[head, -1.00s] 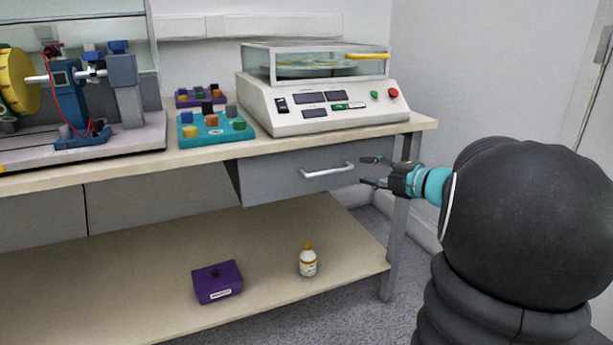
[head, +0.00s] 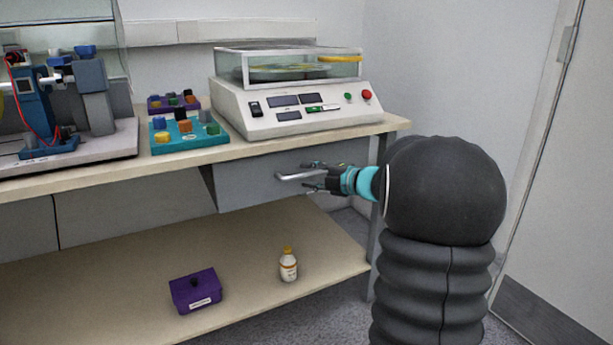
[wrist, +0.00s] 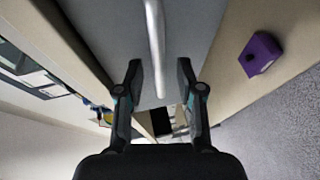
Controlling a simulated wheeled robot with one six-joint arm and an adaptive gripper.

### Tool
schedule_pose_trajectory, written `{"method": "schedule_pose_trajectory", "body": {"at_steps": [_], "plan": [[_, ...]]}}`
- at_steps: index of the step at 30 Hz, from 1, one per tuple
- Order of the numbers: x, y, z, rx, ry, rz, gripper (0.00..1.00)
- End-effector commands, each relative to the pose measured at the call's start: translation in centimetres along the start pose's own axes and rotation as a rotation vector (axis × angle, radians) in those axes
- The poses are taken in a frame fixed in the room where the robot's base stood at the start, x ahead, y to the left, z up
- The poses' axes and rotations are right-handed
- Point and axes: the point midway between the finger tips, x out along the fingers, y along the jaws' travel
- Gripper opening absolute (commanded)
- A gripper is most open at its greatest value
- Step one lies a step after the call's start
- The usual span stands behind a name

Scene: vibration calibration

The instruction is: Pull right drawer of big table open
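The right drawer (head: 255,182) is a grey front under the right end of the big table (head: 90,180). Its silver bar handle (head: 288,177) is partly hidden by my gripper (head: 308,178) in the head view. In the wrist view the handle (wrist: 155,45) runs lengthwise, its near end lying between the two dark fingers of my gripper (wrist: 159,72). The fingers are open, with a gap on either side of the bar. I cannot tell whether the drawer stands slightly out; a dark side edge shows at its left.
A white machine (head: 300,112) with a glass cover stands on the table above the drawer. The lower shelf (head: 110,275) holds a purple box (head: 195,292) and a small bottle (head: 288,267). A table leg (head: 375,215) stands near my arm. A wall and door are at right.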

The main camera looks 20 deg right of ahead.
Motion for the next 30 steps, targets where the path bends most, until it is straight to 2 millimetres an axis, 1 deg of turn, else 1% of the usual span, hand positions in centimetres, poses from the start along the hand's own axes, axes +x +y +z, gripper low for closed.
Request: {"method": "schedule_pose_trajectory", "body": {"at_steps": [1, 6, 14, 15, 17, 18, 19, 20, 30], "plan": [[0.6, 0.0, -0.1, -0.001, 0.002, 0.0, 0.37], [1.5, 0.0, 0.0, -0.001, 0.0, -0.001, 0.37], [1.6, 0.0, 0.0, 0.0, 0.0, 0.0, 0.37], [1.6, 0.0, 0.0, -0.001, 0.0, 0.0, 0.35], [1.6, 0.0, 0.0, -0.001, 0.0, 0.0, 0.2], [1.6, 0.0, 0.0, -0.001, 0.0, 0.0, 0.1], [1.6, 0.0, 0.0, -0.001, -0.001, 0.0, 0.02], [1.6, 0.0, 0.0, -0.001, -0.001, 0.0, 0.0], [1.6, 0.0, 0.0, -0.001, -0.001, 0.0, 0.0]]}}
